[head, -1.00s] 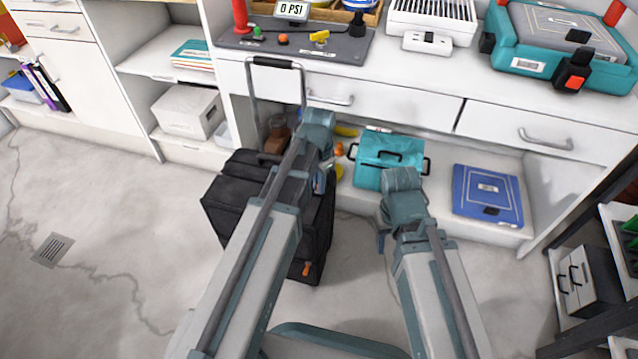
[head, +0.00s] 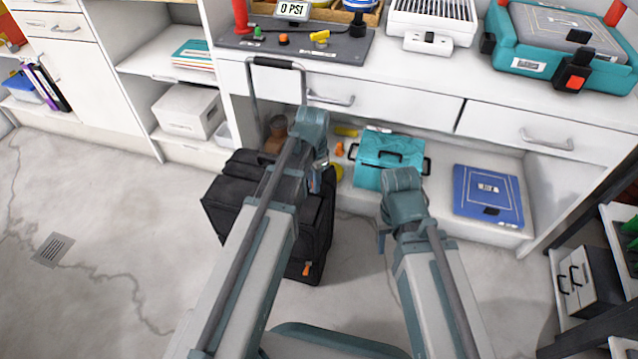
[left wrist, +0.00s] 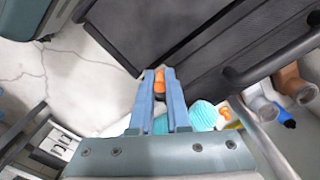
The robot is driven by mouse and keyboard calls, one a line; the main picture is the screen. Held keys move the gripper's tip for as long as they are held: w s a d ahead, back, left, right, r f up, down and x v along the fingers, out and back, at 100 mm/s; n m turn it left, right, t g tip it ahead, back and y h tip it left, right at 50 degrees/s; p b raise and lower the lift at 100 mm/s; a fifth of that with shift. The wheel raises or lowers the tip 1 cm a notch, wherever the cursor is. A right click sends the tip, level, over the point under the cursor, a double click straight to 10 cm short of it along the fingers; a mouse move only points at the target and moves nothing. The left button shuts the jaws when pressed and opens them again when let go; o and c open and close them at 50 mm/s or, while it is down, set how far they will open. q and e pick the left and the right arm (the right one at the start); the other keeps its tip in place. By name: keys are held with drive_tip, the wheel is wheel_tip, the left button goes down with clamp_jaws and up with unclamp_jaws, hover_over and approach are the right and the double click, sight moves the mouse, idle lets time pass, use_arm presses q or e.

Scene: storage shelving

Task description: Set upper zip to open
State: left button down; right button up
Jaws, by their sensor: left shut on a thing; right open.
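A black suitcase (head: 230,205) with a raised handle stands on the floor in front of the bench. In the left wrist view its dark fabric (left wrist: 140,35) fills the upper middle. My left gripper (left wrist: 159,76) is shut on an orange zip pull (left wrist: 159,84) at the suitcase edge, apparently the upper zip's. In the head view my left gripper (head: 317,182) is at the suitcase's upper right side, and the pull is hidden. Another orange pull (head: 307,268) hangs low on the suitcase front. My right gripper (head: 382,241) is open and empty, right of the suitcase.
A teal toolbox (head: 388,150) and a blue case (head: 487,195) sit on the low shelf behind my arms. The suitcase handle (head: 252,90) rises beside my left arm. A dark rack (head: 590,270) stands at the right. The floor at left is clear.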

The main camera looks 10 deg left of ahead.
sight(224, 171)
use_arm(q)
drive_tip(key=a, duration=1.9)
drive_tip(key=w+a, duration=0.1)
drive_tip(key=a, duration=0.9)
drive_tip(key=c, duration=1)
unclamp_jaws()
drive_tip(key=shift+a, duration=0.1)
drive_tip(key=shift+o, duration=0.6)
drive_tip(key=shift+r+p, duration=0.55)
wheel_tip(224, 171, up, 13)
drive_tip(key=p, duration=1.2)
drive_tip(key=shift+f+p, duration=0.15)
drive_tip(key=shift+p, duration=0.2)
